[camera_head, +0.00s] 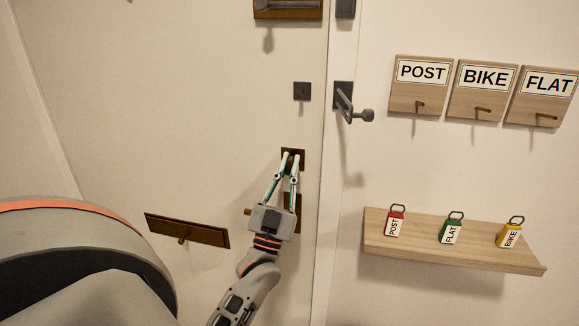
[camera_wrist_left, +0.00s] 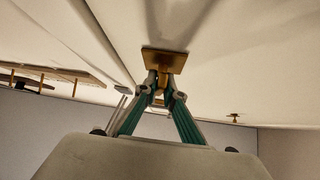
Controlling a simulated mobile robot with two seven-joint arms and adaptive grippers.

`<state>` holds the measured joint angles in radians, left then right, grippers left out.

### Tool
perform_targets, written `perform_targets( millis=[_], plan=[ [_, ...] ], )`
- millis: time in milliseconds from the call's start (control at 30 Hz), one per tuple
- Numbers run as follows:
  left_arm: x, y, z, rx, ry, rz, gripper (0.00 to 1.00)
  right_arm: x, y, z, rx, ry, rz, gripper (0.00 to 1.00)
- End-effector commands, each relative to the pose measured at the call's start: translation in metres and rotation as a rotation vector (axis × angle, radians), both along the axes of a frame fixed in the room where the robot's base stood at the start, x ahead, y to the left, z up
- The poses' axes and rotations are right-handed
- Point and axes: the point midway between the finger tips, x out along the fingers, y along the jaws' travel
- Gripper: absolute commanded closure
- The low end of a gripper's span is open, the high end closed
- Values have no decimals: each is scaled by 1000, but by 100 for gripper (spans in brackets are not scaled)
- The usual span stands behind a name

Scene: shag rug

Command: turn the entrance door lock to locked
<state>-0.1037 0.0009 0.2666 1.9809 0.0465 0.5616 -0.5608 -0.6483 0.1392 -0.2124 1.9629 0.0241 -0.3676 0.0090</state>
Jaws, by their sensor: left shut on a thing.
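The entrance door (camera_head: 220,110) is a pale panel filling the left and middle of the head view, and it looks shut against its frame. The lock is a small brown plate (camera_head: 302,154) near the door's right edge. In the left wrist view the lock plate (camera_wrist_left: 165,57) shows as brass-brown, with a small turn piece (camera_wrist_left: 166,75) standing out from it. My left gripper (camera_head: 292,157) is shut on the turn piece, its fingertips close to the plate. The fingers partly hide the turn piece, so its angle is hard to tell. My right gripper is not in view.
A brown door handle plate (camera_head: 298,205) sits just below the lock, partly behind my left gripper. A dark bent latch (camera_head: 345,100) sticks out on the frame, up and right. A wooden shelf (camera_head: 450,248) with tagged keys and three labelled hook boards are at right.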

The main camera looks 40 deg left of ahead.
Motion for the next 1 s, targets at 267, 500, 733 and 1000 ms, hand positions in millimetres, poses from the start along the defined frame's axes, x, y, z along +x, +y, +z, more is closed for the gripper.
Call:
perform_targets(
  millis=[267,500,733,1000],
  plan=[
    [1,0,-3,-111,-53,0,100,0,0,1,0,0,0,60],
    [1,0,-3,-143,-71,0,100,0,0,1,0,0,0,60],
    [1,0,-3,-145,-72,0,100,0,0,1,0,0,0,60],
    [1,0,-3,-144,-72,0,75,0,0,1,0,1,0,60]
  ],
)
